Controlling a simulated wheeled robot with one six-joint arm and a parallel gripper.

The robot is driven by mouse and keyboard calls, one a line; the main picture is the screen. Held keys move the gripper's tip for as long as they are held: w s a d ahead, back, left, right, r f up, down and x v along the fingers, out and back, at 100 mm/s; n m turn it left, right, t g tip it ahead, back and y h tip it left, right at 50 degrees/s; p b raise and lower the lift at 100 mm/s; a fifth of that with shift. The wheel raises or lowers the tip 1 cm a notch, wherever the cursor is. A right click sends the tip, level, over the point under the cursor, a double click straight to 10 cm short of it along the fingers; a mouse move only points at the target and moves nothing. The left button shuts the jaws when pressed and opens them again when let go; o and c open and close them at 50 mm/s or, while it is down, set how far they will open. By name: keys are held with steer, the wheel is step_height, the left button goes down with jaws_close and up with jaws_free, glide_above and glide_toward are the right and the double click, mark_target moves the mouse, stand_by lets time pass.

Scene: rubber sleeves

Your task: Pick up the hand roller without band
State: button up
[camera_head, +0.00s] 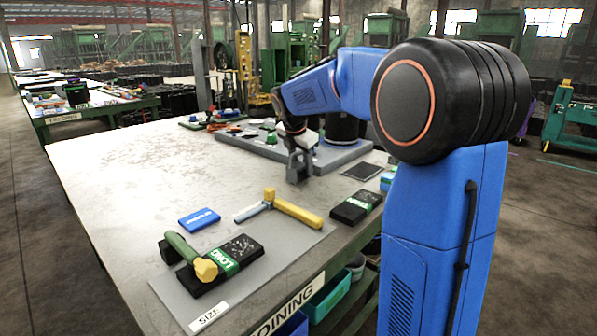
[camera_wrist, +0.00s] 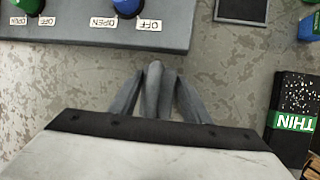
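Two hand rollers lie on the table's front part in the head view. One has a green handle and a yellow head (camera_head: 205,269) and rests tilted over a black "LONG" box. The other has a yellow roller (camera_head: 297,211) and a pale grey-blue handle, and lies on the mat's far edge. I see no clear band on either roller; they are too small to be sure. My gripper (camera_head: 297,178) points down over the table behind them, near a grey control panel. In the wrist view its fingers (camera_wrist: 158,75) appear together, with nothing visible held. Neither roller shows there.
The "LONG" box (camera_head: 243,251) has a green band. A blue block (camera_head: 199,220) lies on the table. A black "THIN" box (camera_wrist: 292,118) stands at the right. A grey panel (camera_wrist: 80,38) carries coloured knobs. The table's left side (camera_head: 110,165) is clear.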

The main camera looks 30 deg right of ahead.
steer(key=shift+c, duration=0.8)
step_height(320, 180, up, 10)
steer(key=o, duration=0.7)
steer(key=c, duration=0.4)
steer(key=shift+o, duration=0.2)
